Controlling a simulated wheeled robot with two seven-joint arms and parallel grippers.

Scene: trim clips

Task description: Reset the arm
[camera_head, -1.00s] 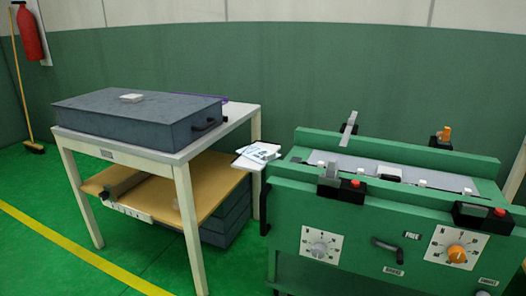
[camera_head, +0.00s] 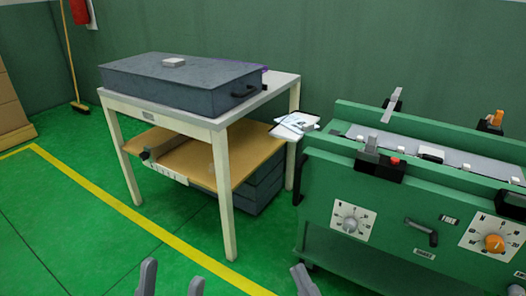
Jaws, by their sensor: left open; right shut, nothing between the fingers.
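My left gripper (camera_head: 171,282) shows at the bottom edge of the head view as two grey fingertips standing apart, open with nothing between them. My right gripper (camera_head: 304,281) shows further right at the bottom edge as grey fingertips close together, shut and empty. The rest of both arms is out of frame. Both grippers appear in front of the green floor and are not seen touching anything.
A white table (camera_head: 222,121) bears a dark grey case (camera_head: 170,87) and has a wooden lower shelf (camera_head: 255,150). A green machine (camera_head: 400,190) with dials and clamps stands at right. Cardboard boxes (camera_head: 10,105) are at the left edge. Floor at front left is clear.

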